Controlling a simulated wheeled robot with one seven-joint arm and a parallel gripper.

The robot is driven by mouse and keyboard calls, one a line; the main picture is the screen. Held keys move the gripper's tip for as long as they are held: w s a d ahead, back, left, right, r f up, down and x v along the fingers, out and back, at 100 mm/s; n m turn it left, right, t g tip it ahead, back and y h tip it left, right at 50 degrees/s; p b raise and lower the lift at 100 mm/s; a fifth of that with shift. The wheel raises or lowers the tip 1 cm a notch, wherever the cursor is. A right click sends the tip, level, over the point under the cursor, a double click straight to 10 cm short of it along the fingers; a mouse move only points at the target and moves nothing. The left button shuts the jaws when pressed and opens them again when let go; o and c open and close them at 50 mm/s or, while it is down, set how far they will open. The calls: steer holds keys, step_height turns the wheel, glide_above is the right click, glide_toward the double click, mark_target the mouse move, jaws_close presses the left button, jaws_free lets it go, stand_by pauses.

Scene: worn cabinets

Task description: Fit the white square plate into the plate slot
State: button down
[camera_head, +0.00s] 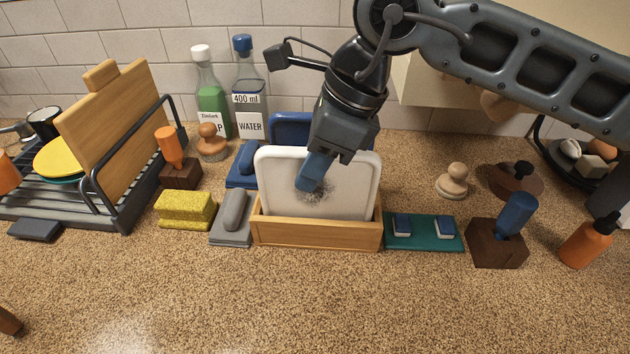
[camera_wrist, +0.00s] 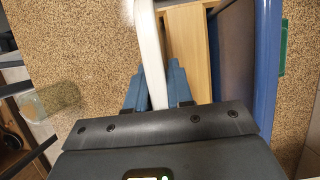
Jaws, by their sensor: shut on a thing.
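The white square plate (camera_head: 345,185) stands upright at the wooden slot holder (camera_head: 318,233), with a dark smudge on its face. Its lower edge is hidden behind the holder's front wall, so I cannot tell whether it is seated. My gripper (camera_head: 312,178) comes from above and is shut on the plate. In the wrist view, the plate (camera_wrist: 149,45) shows as a white edge between the blue fingers (camera_wrist: 156,90). The wooden holder (camera_wrist: 188,45) lies just right of it there.
A blue board (camera_head: 290,127) stands behind the plate. A grey-handled block (camera_head: 233,215) and a yellow sponge (camera_head: 185,210) sit left of the holder. A teal mat (camera_head: 423,232) lies close to its right. A dish rack (camera_head: 125,212) stands far left. The front counter is mostly clear.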

steer(key=shift+r, duration=0.15)
step_height(320, 180, up, 10)
steer(key=shift+r+b, duration=0.15)
steer(key=shift+b, duration=0.25)
steer(key=c, duration=1.6)
jaws_free()
jaws_close()
